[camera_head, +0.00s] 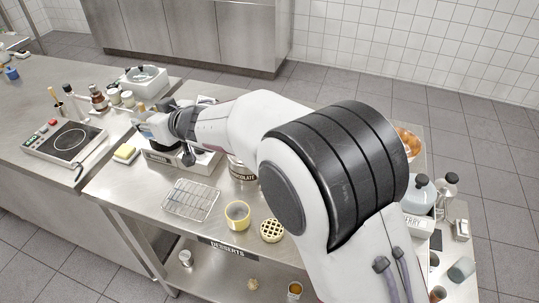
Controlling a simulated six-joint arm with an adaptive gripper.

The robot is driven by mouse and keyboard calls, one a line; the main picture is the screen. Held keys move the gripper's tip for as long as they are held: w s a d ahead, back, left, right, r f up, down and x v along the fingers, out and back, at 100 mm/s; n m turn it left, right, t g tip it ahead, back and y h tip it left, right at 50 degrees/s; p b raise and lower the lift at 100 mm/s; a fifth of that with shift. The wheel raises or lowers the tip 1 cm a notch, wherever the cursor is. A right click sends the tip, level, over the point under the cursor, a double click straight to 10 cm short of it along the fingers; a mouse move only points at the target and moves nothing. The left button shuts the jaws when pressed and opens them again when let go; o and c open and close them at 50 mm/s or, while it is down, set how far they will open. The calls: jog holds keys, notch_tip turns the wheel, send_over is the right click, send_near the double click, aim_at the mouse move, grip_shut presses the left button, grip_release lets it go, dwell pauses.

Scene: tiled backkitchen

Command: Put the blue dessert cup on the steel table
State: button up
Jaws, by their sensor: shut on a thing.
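My gripper (150,127) is at the far left end of my outstretched arm, over the back left part of a steel table. It is shut on a small pale-blue thing (143,118), which looks like the blue dessert cup; the fingers and wrist hide much of it. I cannot tell whether the cup touches anything below. The steel table (140,193) with a "DESSERTS" label has its bare top showing at the front left. Another steel surface, a counter (40,88), stands to its left.
A hob (66,142) and several bottles occupy the left counter. My arm hides the table's right part.

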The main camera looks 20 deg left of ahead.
jog(key=s+a+f, duration=0.2)
jog(key=s+a, duration=0.2)
jog(key=s, duration=0.3)
jog(key=shift+s+a+f+n+g, duration=0.2)
jog(key=shift+s+n+g, duration=0.1)
jog(key=shift+s, duration=0.1)
notch_tip(320, 180, down, 6)
jog(key=shift+f, duration=0.15)
dwell(0.4)
jog(key=shift+f, duration=1.85)
jog(key=shift+f, duration=0.2)
jog(key=o, duration=1.4)
jog(key=shift+d+r, duration=0.1)
jog(key=shift+r, duration=0.1)
